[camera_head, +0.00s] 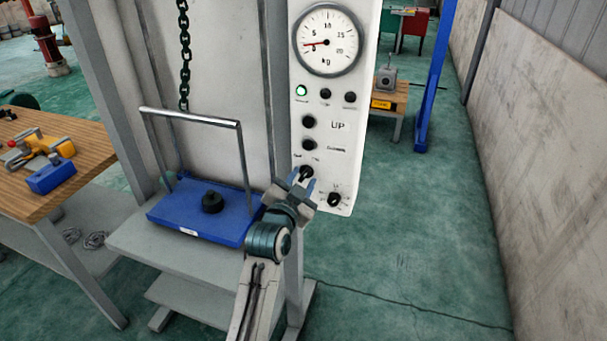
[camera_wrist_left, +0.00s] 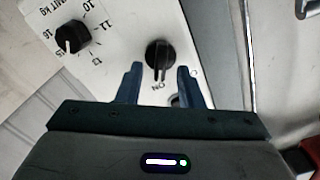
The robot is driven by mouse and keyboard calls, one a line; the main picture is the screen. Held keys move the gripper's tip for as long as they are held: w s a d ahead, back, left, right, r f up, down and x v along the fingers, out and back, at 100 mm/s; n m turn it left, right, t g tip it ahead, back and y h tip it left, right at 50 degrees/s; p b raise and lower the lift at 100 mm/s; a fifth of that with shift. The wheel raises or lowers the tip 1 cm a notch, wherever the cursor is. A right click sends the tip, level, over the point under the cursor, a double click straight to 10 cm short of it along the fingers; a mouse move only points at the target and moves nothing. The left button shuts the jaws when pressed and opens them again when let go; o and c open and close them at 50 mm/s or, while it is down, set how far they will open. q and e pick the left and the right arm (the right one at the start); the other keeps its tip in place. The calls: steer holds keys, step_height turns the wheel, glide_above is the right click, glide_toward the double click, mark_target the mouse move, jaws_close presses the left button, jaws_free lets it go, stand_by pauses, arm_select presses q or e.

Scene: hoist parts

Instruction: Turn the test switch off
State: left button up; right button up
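The test switch, a black rotary knob, sits low on the white control panel (camera_head: 283,12). In the head view the switch (camera_head: 306,172) is partly covered by my left gripper (camera_head: 303,186). In the left wrist view the switch (camera_wrist_left: 158,54) shows clearly, with its grip bar toward an upside-down "ON" label. My left gripper (camera_wrist_left: 159,80) is open, with one finger on each side below the knob in that view. Whether the fingers touch the knob I cannot tell. My right gripper is in neither view.
A limit knob (camera_wrist_left: 72,37) is beside the switch. The panel also has a dial gauge (camera_head: 328,40), a lit green lamp (camera_head: 302,91) and UP button (camera_head: 309,121). A wooden table (camera_head: 85,150) is farther left.

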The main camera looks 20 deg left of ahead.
arm_select(q)
steer(key=shift+w, duration=0.65)
jaws_close()
